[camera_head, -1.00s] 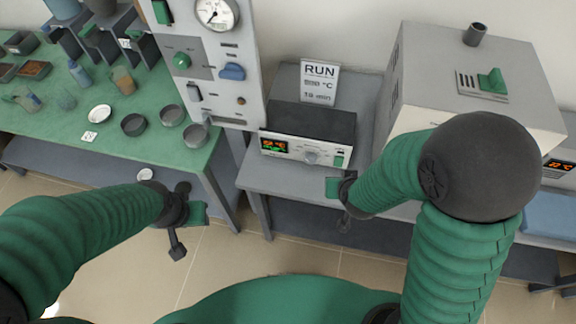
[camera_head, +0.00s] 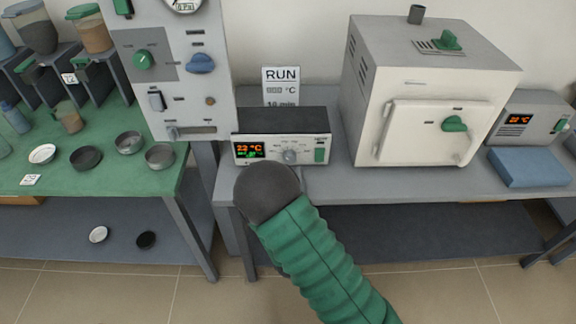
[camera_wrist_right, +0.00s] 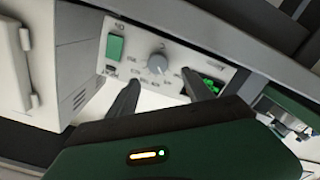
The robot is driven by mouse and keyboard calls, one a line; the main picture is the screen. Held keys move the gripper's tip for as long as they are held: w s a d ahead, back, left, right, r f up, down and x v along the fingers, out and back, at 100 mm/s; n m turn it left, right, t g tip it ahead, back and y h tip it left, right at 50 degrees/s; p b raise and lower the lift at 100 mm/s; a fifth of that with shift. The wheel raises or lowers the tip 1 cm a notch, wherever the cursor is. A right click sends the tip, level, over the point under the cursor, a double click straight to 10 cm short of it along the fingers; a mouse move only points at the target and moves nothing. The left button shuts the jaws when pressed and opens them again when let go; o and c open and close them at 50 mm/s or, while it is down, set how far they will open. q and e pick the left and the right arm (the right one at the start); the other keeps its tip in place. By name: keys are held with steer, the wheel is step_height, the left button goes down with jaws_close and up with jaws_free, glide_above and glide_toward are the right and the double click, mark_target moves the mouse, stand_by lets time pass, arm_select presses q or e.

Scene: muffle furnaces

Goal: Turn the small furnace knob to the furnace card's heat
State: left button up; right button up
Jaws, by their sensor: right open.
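A small dark box with a pale front panel (camera_head: 311,147) stands on the grey bench, with an orange display reading about 22 °C. My right arm hides this gripper in the head view. My left gripper is out of view.
A large white furnace (camera_head: 430,80) stands right of the box. A grey unit (camera_head: 545,115) with an orange display and a blue block (camera_head: 527,167) are farther right. A tall grey panel (camera_head: 180,95) and a green table with dishes (camera_head: 105,178) are left.

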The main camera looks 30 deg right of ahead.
steer(key=x, duration=0.4)
steer(key=shift+w+a+r, duration=0.15)
steer(key=shift+a+r, duration=0.05)
steer(key=shift+a, duration=0.15)
steer(key=w+d, duration=0.2)
steer(key=d, duration=0.1)
steer(key=shift+w+d+f, duration=0.15)
steer(key=shift+d+f, duration=0.05)
steer(key=shift+f, duration=0.2)
steer(key=shift+d, duration=0.15)
steer(key=shift+a+r, duration=0.15)
steer(key=shift+a, duration=0.25)
steer(key=shift+c, duration=0.2)
steer(key=shift+a+r, duration=0.1)
steer(key=shift+a, duration=0.3)
steer(key=c, duration=0.5)
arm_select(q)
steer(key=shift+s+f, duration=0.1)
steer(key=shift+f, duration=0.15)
arm_select(e)
steer(key=shift+d, duration=0.3)
jaws_close()
